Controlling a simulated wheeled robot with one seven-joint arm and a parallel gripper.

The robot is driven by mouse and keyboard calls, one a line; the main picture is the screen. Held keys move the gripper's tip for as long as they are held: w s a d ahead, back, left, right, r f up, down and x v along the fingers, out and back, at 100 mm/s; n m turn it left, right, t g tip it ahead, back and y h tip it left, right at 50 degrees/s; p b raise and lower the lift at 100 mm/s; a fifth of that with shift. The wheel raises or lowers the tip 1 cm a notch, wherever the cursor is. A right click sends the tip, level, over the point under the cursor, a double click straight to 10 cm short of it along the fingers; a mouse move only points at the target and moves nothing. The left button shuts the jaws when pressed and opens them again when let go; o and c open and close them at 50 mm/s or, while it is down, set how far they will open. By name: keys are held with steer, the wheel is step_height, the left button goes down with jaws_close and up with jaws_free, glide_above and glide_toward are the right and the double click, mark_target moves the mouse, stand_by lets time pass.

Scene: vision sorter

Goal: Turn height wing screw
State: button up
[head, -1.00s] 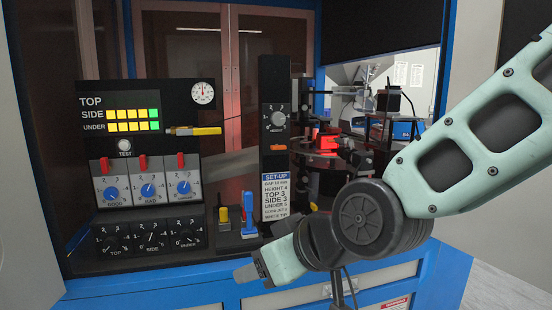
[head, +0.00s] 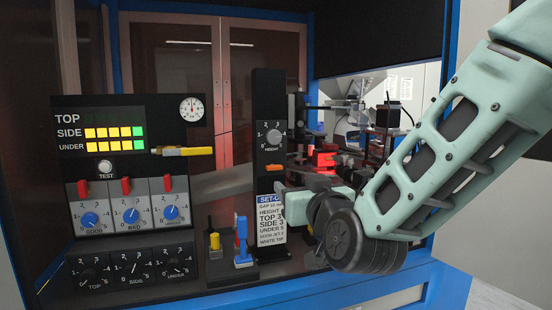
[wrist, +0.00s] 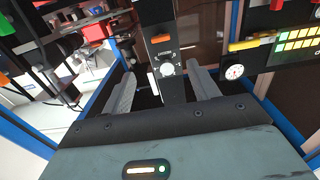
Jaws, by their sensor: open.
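The height wing screw (head: 274,137) is a pale knob on a numbered dial labelled HEIGHT, on a black upright column (head: 265,100). It also shows in the wrist view (wrist: 167,69), upside down, between my two fingers as seen from there. My gripper (head: 288,174) is open and empty, lower than the knob in the head view, by the column's right side. In the wrist view my gripper's fingers (wrist: 161,74) are spread to either side of the knob, apart from it. The knob's exact pointer setting is too small to read.
An orange tab (head: 274,168) sits under the dial. The set-up card (head: 270,215) below is partly covered by my gripper. A control panel (head: 127,115) with lamps and knobs stands left. A blue-handled lever (head: 242,240) and yellow knob (head: 214,241) stand left of the column's foot.

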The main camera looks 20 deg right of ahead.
mark_target(276, 169)
steer(key=w+p, duration=1.4)
steer(key=w, duration=0.1)
steer(key=shift+w, duration=0.35)
steer(key=shift+f, duration=0.1)
steer(key=c, duration=1)
